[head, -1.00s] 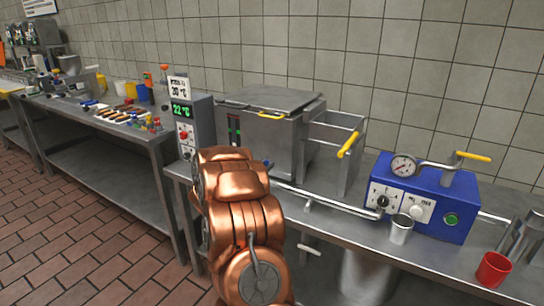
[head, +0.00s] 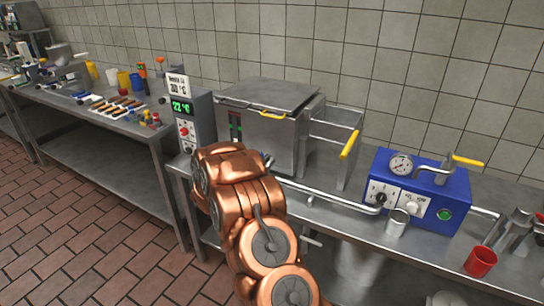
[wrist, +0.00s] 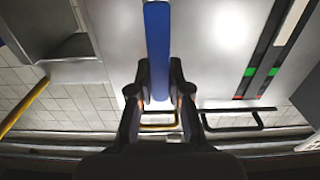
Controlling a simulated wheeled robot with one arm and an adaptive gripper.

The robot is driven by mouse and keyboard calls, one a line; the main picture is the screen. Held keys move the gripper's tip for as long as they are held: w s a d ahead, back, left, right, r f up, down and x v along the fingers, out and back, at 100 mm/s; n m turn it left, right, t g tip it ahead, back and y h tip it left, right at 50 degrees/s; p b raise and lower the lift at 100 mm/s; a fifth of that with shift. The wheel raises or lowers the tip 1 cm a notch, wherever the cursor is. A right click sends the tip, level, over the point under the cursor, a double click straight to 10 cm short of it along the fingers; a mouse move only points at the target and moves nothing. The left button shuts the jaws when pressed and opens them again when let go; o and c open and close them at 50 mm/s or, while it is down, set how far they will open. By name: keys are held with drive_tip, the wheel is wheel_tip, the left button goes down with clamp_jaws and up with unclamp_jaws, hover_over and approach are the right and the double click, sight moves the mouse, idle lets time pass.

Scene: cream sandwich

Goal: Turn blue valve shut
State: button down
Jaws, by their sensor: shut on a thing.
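The blue valve's handle (wrist: 157,45) shows in the wrist view as a long, flat blue bar running up from between the fingers. My gripper (wrist: 159,88) is shut on its near end, one dark finger on each side. In the head view my copper arm hides most of the gripper and the blue handle, by the front of the steel tank (head: 268,130). A steel pipe (head: 330,197) runs from there to the blue machine (head: 452,190). I cannot tell from the head view how the handle is turned.
A control box with a green display (head: 181,107) stands left of the tank. A yellow handle (head: 349,145) sticks up on its right. The floor in front is clear.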

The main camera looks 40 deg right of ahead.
idle(0.4)
drive_tip(key=c, duration=1.1)
unclamp_jaws()
drive_tip(key=v, duration=1.2)
drive_tip(key=shift+w, duration=0.1)
